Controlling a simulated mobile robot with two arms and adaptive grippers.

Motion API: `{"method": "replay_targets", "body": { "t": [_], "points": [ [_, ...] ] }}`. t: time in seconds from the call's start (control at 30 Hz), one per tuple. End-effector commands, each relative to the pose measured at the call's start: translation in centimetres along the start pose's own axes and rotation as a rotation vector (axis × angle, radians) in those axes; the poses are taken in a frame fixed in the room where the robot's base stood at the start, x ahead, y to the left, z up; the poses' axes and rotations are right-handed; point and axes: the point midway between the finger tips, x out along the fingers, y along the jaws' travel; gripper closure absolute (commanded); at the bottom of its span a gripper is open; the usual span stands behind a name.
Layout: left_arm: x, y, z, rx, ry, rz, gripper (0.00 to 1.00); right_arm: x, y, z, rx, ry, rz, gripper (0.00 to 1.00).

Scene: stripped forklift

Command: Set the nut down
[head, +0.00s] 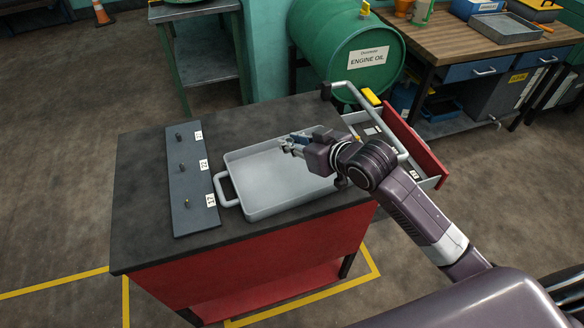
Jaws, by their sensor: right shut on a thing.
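My right gripper (291,146) reaches in from the right over the grey tray (258,190), above the tray's far part. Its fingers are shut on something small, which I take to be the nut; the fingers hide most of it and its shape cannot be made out. The tray stands on the dark top of a red cart, and the part of its floor that I can see is empty. To its left lies a dark board (187,193) with three upright studs, each beside a white number label. My left gripper is not in view.
The cart's dark top (143,225) is bare left of the board. An open red drawer (416,150) juts out at the cart's right, near a metal handle rail (391,118). A green engine oil drum (335,45) and a wooden workbench (440,38) stand behind.

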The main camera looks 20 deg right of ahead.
Motion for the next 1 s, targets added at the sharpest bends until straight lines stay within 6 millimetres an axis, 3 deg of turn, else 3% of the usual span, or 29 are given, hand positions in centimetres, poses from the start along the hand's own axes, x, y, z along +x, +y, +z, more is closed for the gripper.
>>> {"method": "replay_targets", "body": {
  "t": [0.03, 0.2, 0.6, 1.0],
  "points": [
    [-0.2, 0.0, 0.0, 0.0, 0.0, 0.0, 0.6, 0.7, -0.1, 1.4, 0.004, -0.006, -0.002, 1.0],
    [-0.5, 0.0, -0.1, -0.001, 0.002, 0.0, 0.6, 2.3, 0.0, 4.2, 0.002, -0.001, 0.0, 1.0],
    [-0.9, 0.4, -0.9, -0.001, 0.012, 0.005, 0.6, 4.6, 0.0, 8.4, 0.001, -0.001, -0.001, 1.0],
    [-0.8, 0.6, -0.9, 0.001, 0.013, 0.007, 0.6, 5.0, 0.0, 9.2, -0.001, 0.002, -0.001, 1.0]
  ]
}}
